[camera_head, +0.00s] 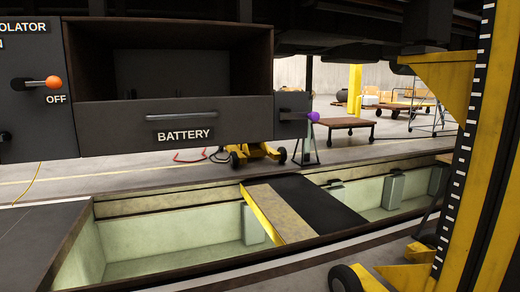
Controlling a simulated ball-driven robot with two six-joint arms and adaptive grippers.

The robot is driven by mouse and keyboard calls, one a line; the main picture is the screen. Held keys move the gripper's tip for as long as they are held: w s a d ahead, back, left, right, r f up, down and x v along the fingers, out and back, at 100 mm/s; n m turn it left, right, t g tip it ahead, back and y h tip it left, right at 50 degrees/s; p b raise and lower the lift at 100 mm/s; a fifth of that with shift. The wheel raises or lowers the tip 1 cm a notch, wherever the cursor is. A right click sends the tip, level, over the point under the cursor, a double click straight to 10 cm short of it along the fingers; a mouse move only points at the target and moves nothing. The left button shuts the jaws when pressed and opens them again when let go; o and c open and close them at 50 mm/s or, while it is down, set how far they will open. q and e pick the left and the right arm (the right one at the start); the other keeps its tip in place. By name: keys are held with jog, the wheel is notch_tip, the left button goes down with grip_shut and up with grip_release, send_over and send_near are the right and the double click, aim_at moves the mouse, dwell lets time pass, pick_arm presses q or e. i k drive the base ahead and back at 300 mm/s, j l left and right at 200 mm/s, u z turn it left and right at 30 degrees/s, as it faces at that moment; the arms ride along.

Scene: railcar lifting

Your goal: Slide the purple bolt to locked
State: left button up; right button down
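The purple bolt shows as a round purple knob (314,117) at the right side of the battery box (200,122). A short dark bar runs from the knob leftward to a grey plate (293,103) beside the box front. The knob sticks out past the right edge of the plate. No lock marking can be read near it. The battery box is an open compartment with a handled front panel labelled BATTERY. Neither of my grippers is in view.
An isolator lever with an orange knob (54,82) points right near an OFF label. Below is an open floor pit (170,235) crossed by a dark bridging plate (300,200). A yellow lifting column (474,150) stands at right. A wooden trolley (346,123) stands behind.

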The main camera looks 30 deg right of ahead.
aim_at(314, 116)
jog(key=z, duration=1.2)
